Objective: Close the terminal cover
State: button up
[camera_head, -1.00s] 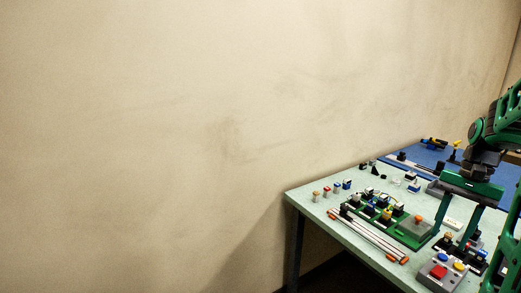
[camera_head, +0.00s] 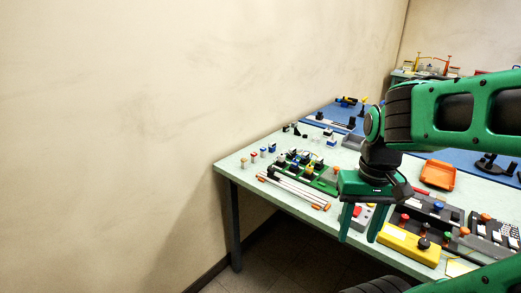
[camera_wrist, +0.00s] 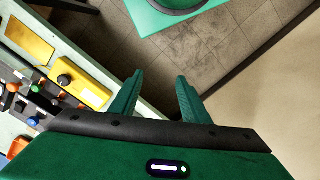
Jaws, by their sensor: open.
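My gripper (camera_head: 362,234) is open and empty, with its two fingers pointing down near the table's front edge. In the wrist view its fingers (camera_wrist: 158,80) are apart, with the table edge and tiled floor beyond them. A green board (camera_head: 322,183) with several small dark, blue and yellow parts sits on the table, left of my gripper and apart from it. I cannot pick out a terminal cover for certain at this size. The right end of the board is close to my gripper in the picture.
Long rods (camera_head: 292,190) lie along the table front. A grey box with a red button (camera_head: 358,211) is partly hidden behind my fingers. A yellow box with a black knob (camera_head: 408,243) stands to the right. An orange tray (camera_head: 438,175) is farther back. Floor (camera_head: 290,255) is open in front.

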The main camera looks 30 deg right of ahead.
aim_at(465, 231)
jog(key=z, duration=2.2)
